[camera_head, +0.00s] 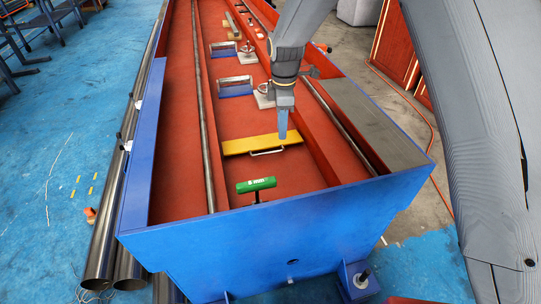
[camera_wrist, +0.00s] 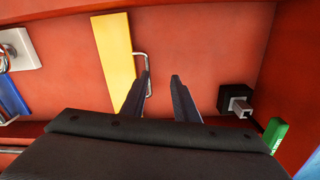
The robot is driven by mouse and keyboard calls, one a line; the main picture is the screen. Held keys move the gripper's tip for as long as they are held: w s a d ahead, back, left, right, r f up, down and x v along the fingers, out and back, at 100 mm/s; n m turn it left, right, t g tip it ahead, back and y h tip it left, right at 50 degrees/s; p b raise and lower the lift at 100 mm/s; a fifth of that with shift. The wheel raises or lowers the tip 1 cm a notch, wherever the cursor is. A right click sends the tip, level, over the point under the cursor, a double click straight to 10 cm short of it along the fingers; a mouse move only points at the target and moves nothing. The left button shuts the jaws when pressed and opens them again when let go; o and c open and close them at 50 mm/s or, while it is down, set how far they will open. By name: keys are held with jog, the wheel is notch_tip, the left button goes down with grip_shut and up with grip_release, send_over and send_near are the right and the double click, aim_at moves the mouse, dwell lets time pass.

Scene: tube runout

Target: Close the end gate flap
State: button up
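The yellow flap (camera_head: 240,145) with a metal wire handle (camera_head: 268,152) spans the red trough floor; it looks laid open or low, its exact tilt hard to tell. In the wrist view the flap (camera_wrist: 113,45) is at upper left, with its handle (camera_wrist: 149,62) along its right edge. My gripper (camera_head: 282,136) is over the flap near the handle. In the wrist view my gripper (camera_wrist: 161,75) is open, its left fingertip overlapping the handle's lower part and its right fingertip over bare red floor. Contact cannot be told.
A green T-handle (camera_head: 256,184) stands near the trough's front wall. A black block with a metal square stub (camera_wrist: 240,106) sits beside it in the wrist view. Blue-framed openings (camera_head: 236,87) and clamps lie farther back.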

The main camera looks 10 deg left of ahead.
aim_at(269, 147)
jog(key=a+f, duration=0.1)
jog(key=w+a+f+n, duration=0.1)
jog(key=a, duration=0.1)
jog(key=a+f+n+b, duration=0.1)
jog(key=f, duration=0.1)
jog(key=shift+w+a, duration=0.2)
jog(key=shift+w, duration=0.05)
notch_tip(269, 147, down, 7)
jog(key=shift+w+f, duration=0.1)
grip_shut()
